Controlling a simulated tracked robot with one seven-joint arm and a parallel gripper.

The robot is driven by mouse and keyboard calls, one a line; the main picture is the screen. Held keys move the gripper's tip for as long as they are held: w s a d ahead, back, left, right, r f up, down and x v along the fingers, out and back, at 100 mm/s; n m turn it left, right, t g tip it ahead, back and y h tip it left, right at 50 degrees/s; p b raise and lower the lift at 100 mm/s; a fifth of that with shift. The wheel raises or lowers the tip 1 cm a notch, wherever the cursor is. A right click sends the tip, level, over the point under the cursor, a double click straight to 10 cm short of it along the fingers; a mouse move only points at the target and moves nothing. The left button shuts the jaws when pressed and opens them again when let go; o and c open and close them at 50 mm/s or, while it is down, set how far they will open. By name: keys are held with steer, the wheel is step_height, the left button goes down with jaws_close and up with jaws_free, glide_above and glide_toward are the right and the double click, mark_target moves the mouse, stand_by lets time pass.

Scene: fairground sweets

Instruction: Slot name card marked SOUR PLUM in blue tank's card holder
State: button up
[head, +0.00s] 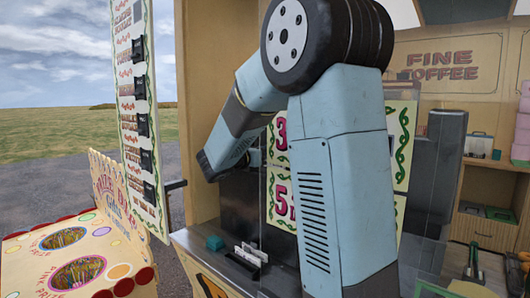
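A few small white cards (251,254) stand in a dark rack on the counter at lower centre. Any lettering on them is too small to read, so I cannot tell whether one is marked SOUR PLUM. I cannot make out the blue tank or its card holder in this view. My pale blue arm fills the middle of the head view and bends down to the left. My gripper does not show; the arm's visible far end is a dark joint above the counter's left part.
A small teal block (214,243) sits on the counter left of the cards. A tall menu board (131,110) with dark holders stands at left, above a painted game stall (75,255). A price board (281,165) is partly behind my arm. Shelves with boxes line the right.

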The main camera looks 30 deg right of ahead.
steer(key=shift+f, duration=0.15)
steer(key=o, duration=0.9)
